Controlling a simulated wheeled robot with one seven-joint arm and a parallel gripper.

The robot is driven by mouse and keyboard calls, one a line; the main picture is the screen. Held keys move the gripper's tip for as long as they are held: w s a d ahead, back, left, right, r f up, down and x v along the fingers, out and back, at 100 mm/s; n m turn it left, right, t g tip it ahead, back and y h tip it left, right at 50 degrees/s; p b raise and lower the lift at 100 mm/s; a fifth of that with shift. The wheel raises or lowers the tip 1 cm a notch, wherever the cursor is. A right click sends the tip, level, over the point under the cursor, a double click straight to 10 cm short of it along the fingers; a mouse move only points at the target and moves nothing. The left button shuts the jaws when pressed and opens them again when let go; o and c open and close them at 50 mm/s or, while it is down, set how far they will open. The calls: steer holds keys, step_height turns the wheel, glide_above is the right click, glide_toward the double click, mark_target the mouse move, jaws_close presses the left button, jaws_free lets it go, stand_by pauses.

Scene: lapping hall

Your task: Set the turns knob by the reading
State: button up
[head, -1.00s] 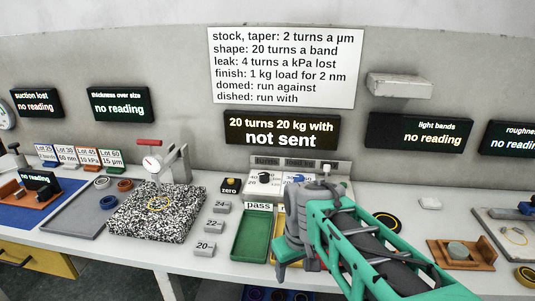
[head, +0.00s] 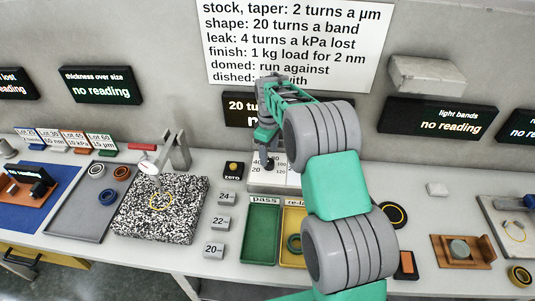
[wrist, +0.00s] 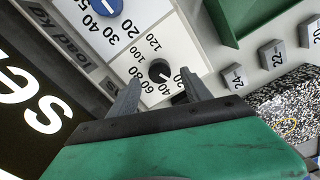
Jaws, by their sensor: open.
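The turns knob, a black round knob (wrist: 159,70), sits on the white control panel (wrist: 150,42) in the wrist view, ringed by a scale of which 40, 60, 80, 100 and 120 show. Its pale pointer mark seems to face the 40 side, but it is small. My gripper (wrist: 160,88) is open, its fingers on either side of the knob's near edge; I cannot tell whether they touch. In the head view my gripper (head: 266,157) is over the panel, hiding the knob. The order display (head: 238,106) is mostly covered by my arm; "20 tu" shows.
A blue load knob (wrist: 106,5) is on the same panel. A green pass tray (head: 262,205), a yellow-edged tray (head: 292,259), a zero button (head: 233,170) and a speckled block (head: 190,210) stand nearby. A rules board (head: 300,35) hangs behind; several other displays read "no reading".

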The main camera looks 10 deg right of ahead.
mark_target(269, 161)
steer(key=shift+f, duration=1.9)
jaws_close()
